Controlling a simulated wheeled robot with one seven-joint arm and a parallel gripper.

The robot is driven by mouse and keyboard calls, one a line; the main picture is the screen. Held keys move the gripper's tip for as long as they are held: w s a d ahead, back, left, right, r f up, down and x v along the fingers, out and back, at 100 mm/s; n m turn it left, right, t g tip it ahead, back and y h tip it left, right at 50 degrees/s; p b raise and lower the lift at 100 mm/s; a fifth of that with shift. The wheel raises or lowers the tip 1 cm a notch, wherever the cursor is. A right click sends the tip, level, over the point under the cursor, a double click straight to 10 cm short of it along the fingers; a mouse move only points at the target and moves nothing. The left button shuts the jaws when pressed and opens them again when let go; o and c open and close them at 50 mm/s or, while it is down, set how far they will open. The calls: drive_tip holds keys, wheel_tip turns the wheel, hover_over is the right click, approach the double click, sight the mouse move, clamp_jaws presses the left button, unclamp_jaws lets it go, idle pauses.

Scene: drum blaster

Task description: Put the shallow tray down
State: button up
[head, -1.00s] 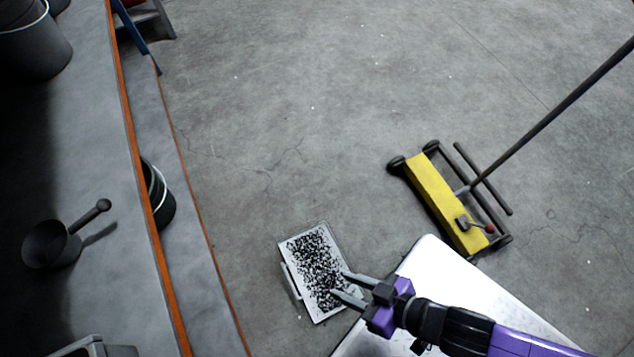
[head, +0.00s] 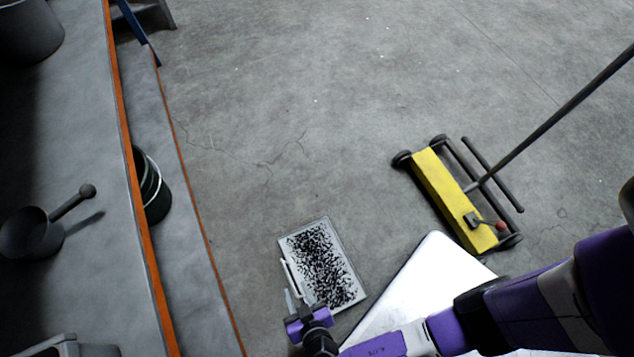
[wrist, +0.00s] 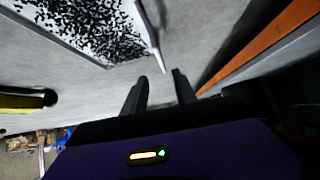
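The shallow tray (head: 356,292) is light, with a bed of black granules on it. It appears to lie flat on the concrete floor. A pale handle bar (head: 290,279) runs along its left side. My gripper (head: 297,296) is at the tray's lower left, close to the handle end. In the wrist view the tray (wrist: 80,50) fills the upper left, and its handle (wrist: 153,42) points toward the gap between my fingers (wrist: 158,84). The fingers are apart, and nothing shows between them.
A yellow wheeled sweeper (head: 452,200) with a long pole stands at right. A white panel (head: 415,275) lies under my arm. At left, a grey ledge with an orange edge (head: 139,200) holds a dark scoop (head: 30,235); a dark bucket (head: 152,190) stands beside it. The upper-middle floor is clear.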

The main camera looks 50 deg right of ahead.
sight(289, 277)
drive_tip(key=shift+w+d+f, duration=0.1)
drive_tip(key=shift+w+f, duration=0.05)
drive_tip(key=shift+f, duration=0.55)
drive_tip(key=b+x, duration=0.1)
drive_tip(key=x, duration=0.1)
drive_tip(key=b+x, duration=0.1)
drive_tip(key=x, duration=0.1)
drive_tip(key=b+x, duration=0.1)
drive_tip(key=x, duration=0.1)
drive_tip(key=shift+a+f, duration=0.1)
drive_tip(key=shift+a, duration=0.2)
drive_tip(key=shift+w+d+f+b, duration=0.2)
drive_tip(key=shift+w+f+b, duration=0.1)
drive_tip(key=shift+w, duration=0.1)
drive_tip(key=shift+r, duration=0.1)
clamp_jaws()
